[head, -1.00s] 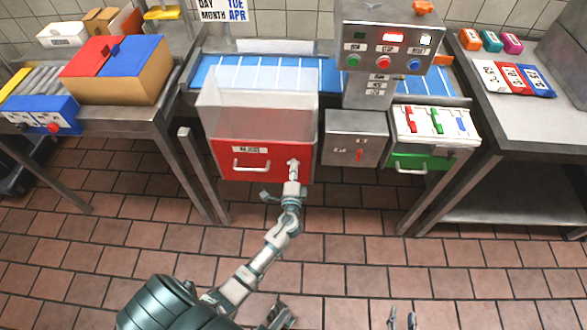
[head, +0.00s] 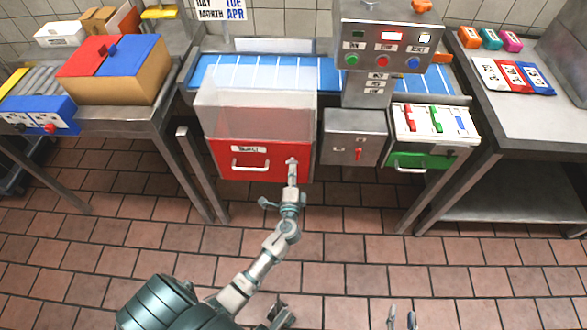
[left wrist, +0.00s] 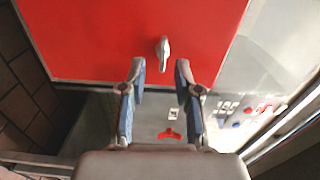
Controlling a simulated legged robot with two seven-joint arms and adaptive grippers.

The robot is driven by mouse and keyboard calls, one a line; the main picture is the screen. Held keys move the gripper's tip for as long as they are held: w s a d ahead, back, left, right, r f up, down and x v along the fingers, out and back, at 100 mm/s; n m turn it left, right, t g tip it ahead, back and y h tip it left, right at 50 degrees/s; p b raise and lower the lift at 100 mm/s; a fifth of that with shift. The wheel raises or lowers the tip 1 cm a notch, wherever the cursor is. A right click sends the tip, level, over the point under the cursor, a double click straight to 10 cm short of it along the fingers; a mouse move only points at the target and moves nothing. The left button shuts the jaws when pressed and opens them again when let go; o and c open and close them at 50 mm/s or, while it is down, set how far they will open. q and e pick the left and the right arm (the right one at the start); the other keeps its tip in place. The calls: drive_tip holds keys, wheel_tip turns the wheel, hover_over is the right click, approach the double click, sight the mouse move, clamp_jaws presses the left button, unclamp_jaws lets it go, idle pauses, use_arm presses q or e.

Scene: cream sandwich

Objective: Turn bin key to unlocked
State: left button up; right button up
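The red bin (head: 233,172) with clear upper walls stands below the conveyor. It has a white label and a white handle (head: 250,165) on its front. The small silver key (left wrist: 163,54) sticks out of the red front; it also shows in the head view (head: 292,161), right of the handle. My left gripper (left wrist: 160,72) is open, with a finger on each side of the line to the key; the key shows just beyond the fingertips, apart from them. In the head view my left gripper (head: 292,182) is small. My right gripper (head: 402,319) shows two separated fingertips at the bottom edge.
A grey box with a red switch (head: 358,154) hangs right of the bin. A green-fronted bin (head: 408,160) is further right. Steel table legs (head: 195,175) stand left of the red bin. The tiled floor in front is clear.

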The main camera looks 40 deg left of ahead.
use_arm(q)
drive_tip(key=v, duration=0.9)
drive_tip(key=shift+s+d, duration=0.2)
drive_tip(key=shift+s, duration=0.1)
drive_tip(key=shift+f, duration=0.1)
